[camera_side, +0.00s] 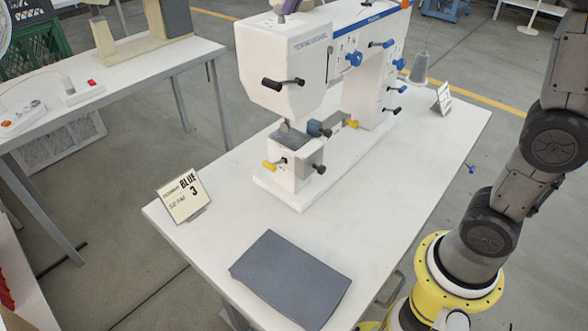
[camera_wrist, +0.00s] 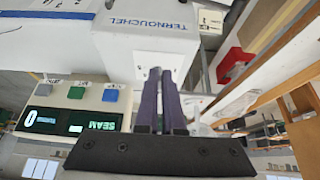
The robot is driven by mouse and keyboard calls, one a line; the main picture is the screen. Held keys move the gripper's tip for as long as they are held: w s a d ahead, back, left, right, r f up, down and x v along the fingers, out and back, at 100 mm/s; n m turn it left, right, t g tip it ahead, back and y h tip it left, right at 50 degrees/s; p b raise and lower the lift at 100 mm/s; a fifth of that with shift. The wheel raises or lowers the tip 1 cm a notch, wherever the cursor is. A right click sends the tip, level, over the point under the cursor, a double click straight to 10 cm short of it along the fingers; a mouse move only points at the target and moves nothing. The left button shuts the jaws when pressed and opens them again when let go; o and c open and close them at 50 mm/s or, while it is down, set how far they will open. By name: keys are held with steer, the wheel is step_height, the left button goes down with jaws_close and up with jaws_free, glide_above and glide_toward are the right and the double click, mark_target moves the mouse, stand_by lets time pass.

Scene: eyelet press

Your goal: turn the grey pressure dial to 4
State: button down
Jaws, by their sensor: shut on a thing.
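The white eyelet press (camera_side: 285,65) stands on the white table, its head at the top of the side view. My gripper (camera_wrist: 160,72) shows in the wrist view as two purple fingers close together, tips at a white plate with small marks on the press head. A purple fingertip (camera_side: 290,5) also shows at the top edge of the side view, on top of the head. My gripper is shut on the grey dial there, which the fingers mostly hide. The dial's setting cannot be read.
Black, blue and yellow handles stick out from the press. A card reading BLUE 3 (camera_side: 185,197) and a dark grey sheet (camera_side: 290,278) are on the table. The wrist view shows a dark display (camera_wrist: 70,122) with grey, green and blue buttons.

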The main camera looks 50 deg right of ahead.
steer(key=shift+a, duration=0.1)
steer(key=shift+s, duration=0.25)
steer(key=shift+r, duration=0.1)
steer(key=shift+s+r, duration=0.1)
steer(key=shift+r, duration=2.8)
steer(key=shift+d+f, duration=0.2)
steer(key=shift+f, duration=1.35)
steer(key=shift+d+f, duration=0.15)
steer(key=shift+f, duration=1.35)
steer(key=shift+w, duration=0.4)
